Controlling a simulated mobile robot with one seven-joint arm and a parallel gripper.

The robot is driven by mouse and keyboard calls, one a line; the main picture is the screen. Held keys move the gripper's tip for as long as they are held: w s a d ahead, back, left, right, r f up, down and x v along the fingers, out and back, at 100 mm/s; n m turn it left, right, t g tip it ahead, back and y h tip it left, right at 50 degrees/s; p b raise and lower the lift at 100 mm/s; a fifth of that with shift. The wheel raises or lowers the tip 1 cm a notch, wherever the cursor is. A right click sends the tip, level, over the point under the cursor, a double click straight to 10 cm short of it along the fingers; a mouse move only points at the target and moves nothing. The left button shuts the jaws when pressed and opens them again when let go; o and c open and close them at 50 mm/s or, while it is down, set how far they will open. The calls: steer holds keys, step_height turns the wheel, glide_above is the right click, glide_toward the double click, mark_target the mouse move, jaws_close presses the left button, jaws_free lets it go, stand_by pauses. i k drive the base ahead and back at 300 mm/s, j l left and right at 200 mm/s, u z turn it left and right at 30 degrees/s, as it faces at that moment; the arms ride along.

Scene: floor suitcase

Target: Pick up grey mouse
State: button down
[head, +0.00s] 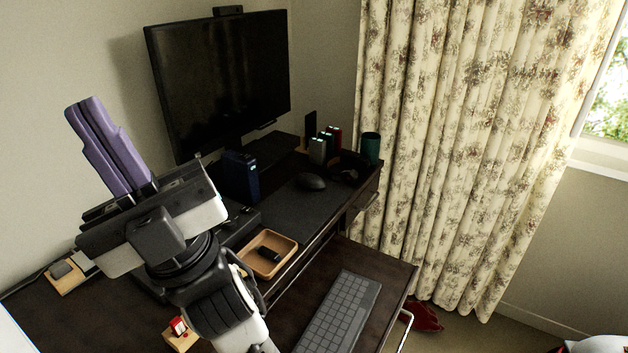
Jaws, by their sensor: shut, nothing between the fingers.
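A dark grey or black computer mouse (310,181) lies on the dark desk mat (290,207) on the raised part of the desk, right of the picture's middle. My gripper (84,104) is at the upper left, its purple fingers pointing up and away from the desk. The fingers are together and hold nothing. The gripper is well left of the mouse and apart from it. My wrist and arm cover part of the desk's left side.
A dark blue box (239,176), a wooden tray (285,241) holding a small black object, and a teal cup (370,148) stand around the mat. A keyboard (340,313) lies on the lower shelf. Curtains (460,130) hang at right.

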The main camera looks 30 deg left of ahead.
mark_target(308, 182)
steer(key=i+j+u, duration=0.2)
steer(key=i, duration=0.7)
steer(key=l, duration=0.1)
